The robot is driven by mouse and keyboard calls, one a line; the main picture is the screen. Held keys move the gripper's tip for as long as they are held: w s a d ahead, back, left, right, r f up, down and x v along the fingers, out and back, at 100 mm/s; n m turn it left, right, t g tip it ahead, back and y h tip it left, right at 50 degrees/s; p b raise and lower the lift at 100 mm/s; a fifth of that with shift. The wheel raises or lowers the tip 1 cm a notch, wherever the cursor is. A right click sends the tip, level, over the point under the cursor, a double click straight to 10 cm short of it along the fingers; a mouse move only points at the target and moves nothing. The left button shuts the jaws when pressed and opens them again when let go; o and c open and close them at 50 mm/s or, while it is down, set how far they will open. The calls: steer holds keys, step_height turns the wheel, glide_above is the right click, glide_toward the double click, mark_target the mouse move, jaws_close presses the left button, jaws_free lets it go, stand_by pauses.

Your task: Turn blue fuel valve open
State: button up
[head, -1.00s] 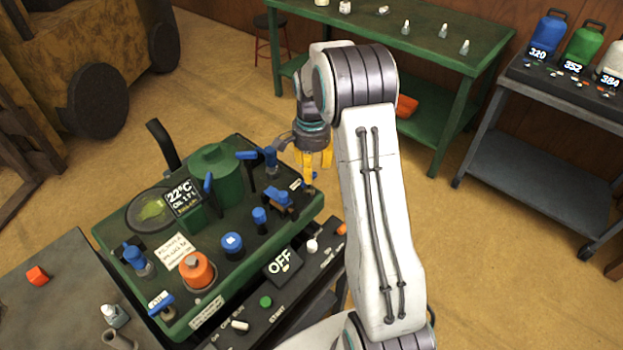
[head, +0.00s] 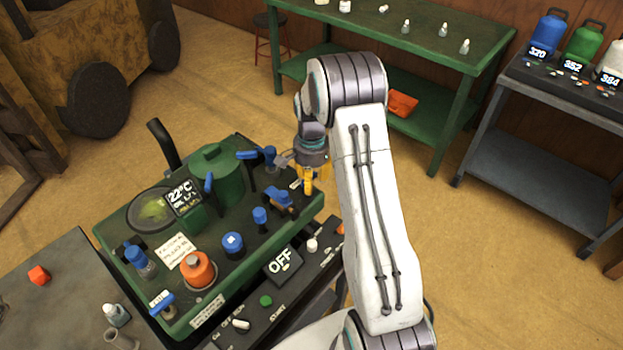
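The green machine (head: 118,236) carries several blue handles, and I cannot read which label marks the fuel valve. One blue lever (head: 280,197) lies near the right end of its top, beside a small white label. Another blue handle (head: 161,303) sits at the front left corner. A blue tap (head: 247,155) stands at the back. My gripper (head: 309,180) points down at the right end of the machine, just right of the blue lever. Its yellow fingers look spread and hold nothing visible. Whether they touch anything is hidden.
An orange cap (head: 198,270), a round blue cap (head: 232,244) and small blue knobs stand on the machine. A panel with an OFF display (head: 283,264) runs along its front. A grey table (head: 60,290) is at left. A green bench (head: 440,60) stands behind, with clear floor between.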

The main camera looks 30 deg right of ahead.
jaws_close()
steer(key=shift+n, duration=0.3)
steer(key=n+b, duration=0.2)
steer(key=n, duration=0.1)
steer(key=shift+w+f, duration=0.1)
steer(key=shift+f, duration=0.05)
steer(key=n+b, duration=0.1)
steer(key=n, duration=0.4)
steer(key=shift+w, duration=0.15)
steer(key=n+b, duration=0.1)
steer(key=n, duration=0.3)
steer(key=shift+w+n, duration=0.1)
steer(key=shift+n, duration=0.2)
steer(key=n, duration=0.4)
steer(key=shift+a+n+b, duration=0.15)
steer(key=shift+n+b, duration=0.15)
